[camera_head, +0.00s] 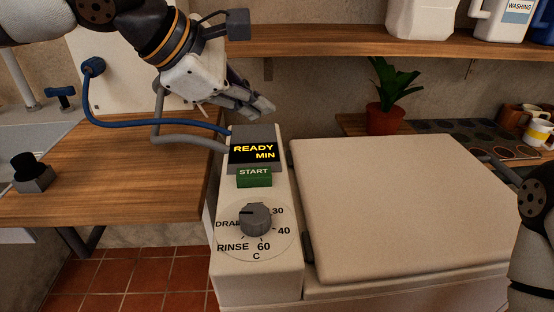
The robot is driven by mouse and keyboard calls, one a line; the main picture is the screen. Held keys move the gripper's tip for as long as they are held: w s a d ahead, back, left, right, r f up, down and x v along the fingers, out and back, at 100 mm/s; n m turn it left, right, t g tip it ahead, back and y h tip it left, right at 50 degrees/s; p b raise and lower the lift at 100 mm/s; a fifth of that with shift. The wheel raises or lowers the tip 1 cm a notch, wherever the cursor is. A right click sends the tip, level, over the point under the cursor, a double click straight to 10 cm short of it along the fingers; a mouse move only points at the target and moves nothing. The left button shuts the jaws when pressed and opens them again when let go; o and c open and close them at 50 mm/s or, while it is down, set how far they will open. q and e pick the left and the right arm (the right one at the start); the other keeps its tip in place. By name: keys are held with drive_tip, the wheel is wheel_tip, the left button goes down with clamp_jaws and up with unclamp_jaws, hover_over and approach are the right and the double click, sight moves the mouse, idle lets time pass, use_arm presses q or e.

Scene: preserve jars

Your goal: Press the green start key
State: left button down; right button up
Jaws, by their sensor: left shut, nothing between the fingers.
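The green start key (254,177) sits on the front of the white machine's control panel (230,275), just below the dark display (254,152), which reads READY MIN in yellow. A grey dial (255,219) with temperature marks is below the key. My left gripper (263,108) is shut and empty, above and behind the display, apart from the key. It points down to the right. My right gripper is not in view; part of my right arm shows at the right edge.
The machine's closed lid (400,205) fills the right. A blue hose (98,115) and a grey hose run to the panel. A potted plant (386,117) stands behind, below a shelf (330,42) with jugs.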

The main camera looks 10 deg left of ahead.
sight(256, 174)
use_arm(q)
drive_tip(key=shift+s+a, duration=0.15)
wheel_tip(256, 174, down, 9)
drive_tip(key=shift+r, duration=0.2)
idle(0.6)
drive_tip(key=shift+f, duration=0.2)
idle(1.1)
drive_tip(key=shift+f, duration=0.25)
drive_tip(key=shift+f, duration=0.4)
idle(0.7)
drive_tip(key=shift+r, duration=0.8)
